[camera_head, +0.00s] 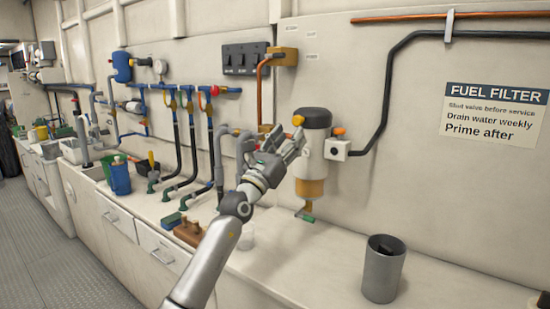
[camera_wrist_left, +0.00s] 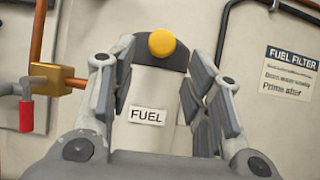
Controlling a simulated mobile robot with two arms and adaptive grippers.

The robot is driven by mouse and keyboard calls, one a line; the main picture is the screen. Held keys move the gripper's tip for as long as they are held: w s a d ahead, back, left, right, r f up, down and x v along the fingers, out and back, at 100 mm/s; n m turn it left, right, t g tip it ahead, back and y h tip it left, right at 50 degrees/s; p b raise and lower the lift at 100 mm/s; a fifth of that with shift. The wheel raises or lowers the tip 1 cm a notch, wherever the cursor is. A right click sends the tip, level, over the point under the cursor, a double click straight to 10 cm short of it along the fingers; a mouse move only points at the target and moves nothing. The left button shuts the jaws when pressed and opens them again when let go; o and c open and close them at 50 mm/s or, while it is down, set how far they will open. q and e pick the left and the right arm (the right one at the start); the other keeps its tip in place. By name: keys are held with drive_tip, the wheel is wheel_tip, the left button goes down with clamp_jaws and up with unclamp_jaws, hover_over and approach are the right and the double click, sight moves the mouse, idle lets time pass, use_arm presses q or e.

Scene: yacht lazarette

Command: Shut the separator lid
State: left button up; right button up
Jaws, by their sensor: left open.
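The separator (camera_head: 313,160) is a white cylinder with an amber bowl, mounted on the wall right of centre in the head view. Its dark lid (camera_head: 314,116) sits at the top, with a yellow knob (camera_head: 298,120) at its front left. In the left wrist view the dark lid (camera_wrist_left: 184,58) and yellow knob (camera_wrist_left: 162,43) show beyond the fingers, above a FUEL label (camera_wrist_left: 147,116). I cannot tell whether the lid is fully down. My left gripper (camera_head: 287,146) is open and empty, in front of the separator's left side and below the knob. My right gripper is not in view.
A grey cup (camera_head: 383,269) stands on the counter (camera_head: 315,258) at right. Left are hoses and valves (camera_head: 190,100), a blue jug (camera_head: 119,177) and a wooden block (camera_head: 188,232). A dark pipe (camera_head: 385,85) and valve block (camera_head: 337,149) flank the separator's right side.

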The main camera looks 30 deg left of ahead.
use_arm(q)
drive_tip(key=d+v, duration=0.1)
drive_tip(key=v, duration=0.6)
drive_tip(key=shift+s+a+f, duration=0.25)
drive_tip(key=shift+s+a, duration=0.1)
drive_tip(key=shift+a, duration=0.15)
